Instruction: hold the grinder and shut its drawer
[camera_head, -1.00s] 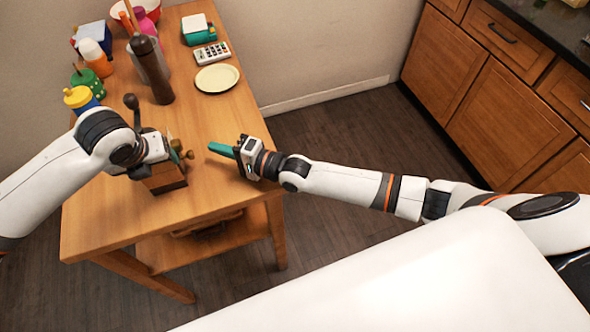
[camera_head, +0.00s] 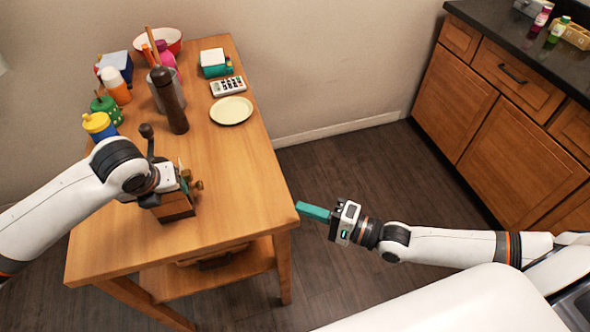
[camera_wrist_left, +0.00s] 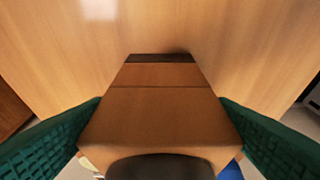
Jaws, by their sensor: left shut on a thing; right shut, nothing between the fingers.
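The grinder (camera_head: 176,208) is a brown wooden box with a dark crank and knob on top. It stands near the front of the wooden table. My left gripper (camera_head: 184,181) is shut on it from the left and hides much of its upper part. In the left wrist view the green fingers lie along both sides of the brown grinder box (camera_wrist_left: 160,110). Small brownish knobs show at its right side. I cannot tell how far its drawer is open. My right gripper (camera_head: 312,211) is shut and empty, beyond the table's right edge, apart from the grinder.
A tall dark brown mill (camera_head: 170,102), a pale plate (camera_head: 231,110), a calculator (camera_head: 227,86) and several bottles and jars stand farther back on the table (camera_head: 235,190). The table is clear right of the grinder. Wooden cabinets (camera_head: 510,120) stand at the right.

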